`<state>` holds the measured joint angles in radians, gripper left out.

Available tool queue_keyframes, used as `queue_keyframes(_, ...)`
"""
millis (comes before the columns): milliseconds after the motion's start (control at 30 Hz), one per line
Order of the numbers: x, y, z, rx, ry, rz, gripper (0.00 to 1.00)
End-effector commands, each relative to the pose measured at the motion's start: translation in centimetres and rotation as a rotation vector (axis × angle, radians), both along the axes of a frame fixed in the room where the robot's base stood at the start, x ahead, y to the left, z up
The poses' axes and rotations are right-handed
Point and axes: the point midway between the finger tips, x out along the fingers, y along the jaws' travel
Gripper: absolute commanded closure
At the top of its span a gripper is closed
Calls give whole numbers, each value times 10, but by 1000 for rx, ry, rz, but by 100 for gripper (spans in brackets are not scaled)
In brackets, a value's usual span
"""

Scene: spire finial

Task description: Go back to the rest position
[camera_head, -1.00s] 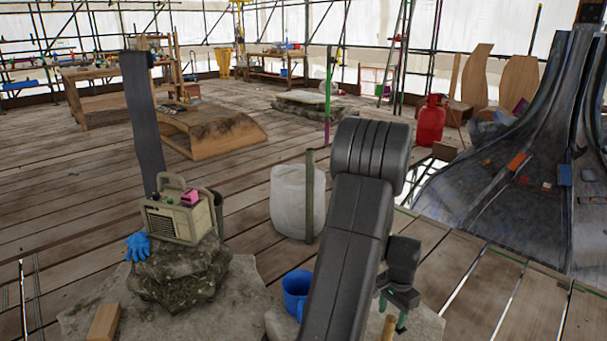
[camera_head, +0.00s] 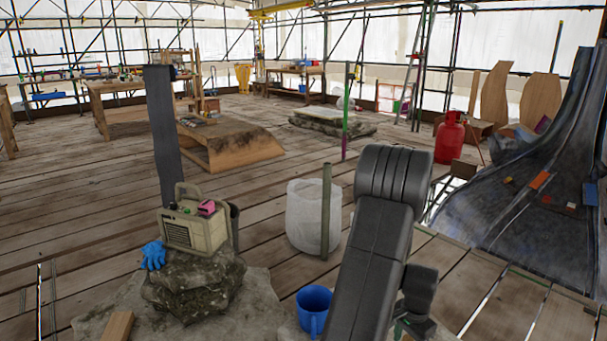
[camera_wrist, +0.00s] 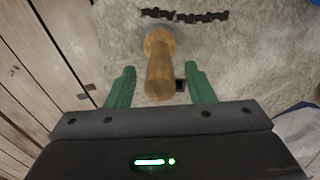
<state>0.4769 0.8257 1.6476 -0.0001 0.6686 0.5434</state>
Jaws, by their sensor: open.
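My gripper (camera_wrist: 159,68) shows in the wrist view with its two green fingers spread apart. A wooden handle-like piece (camera_wrist: 160,72) stands out from the pale stone slab (camera_wrist: 235,55) and appears between the fingers, with gaps on both sides. I cannot tell how far below the fingertips it is. In the head view my dark arm reaches down at the lower right, and the gripper's end is cut off by the bottom edge.
A blue mug (camera_head: 313,310) stands left of my arm. A radio (camera_head: 195,228) and blue glove (camera_head: 153,255) are on stacked rock. A white container (camera_head: 305,215), a red gas bottle (camera_head: 449,138) and a wooden ramp block (camera_head: 230,148) stand beyond. Plank floor is open between them.

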Motion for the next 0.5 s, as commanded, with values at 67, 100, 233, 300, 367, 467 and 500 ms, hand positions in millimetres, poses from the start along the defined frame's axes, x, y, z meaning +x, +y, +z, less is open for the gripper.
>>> queue_keyframes(67, 0, 0, 0, 0, 0, 0, 51)
queue_keyframes(100, 0, 0, -1, 0, 0, 0, 51)
queue_keyframes(233, 0, 0, -9, 0, 0, 0, 51)
queue_keyframes(300, 0, 0, -19, 1, 2, 0, 51)
queue_keyframes(367, -1, 0, -30, 2, 3, 0, 51)
queue_keyframes(467, 1, 0, -30, -2, -2, 0, 51)
queue_keyframes(500, 1, -1, -16, -2, -4, 0, 51)
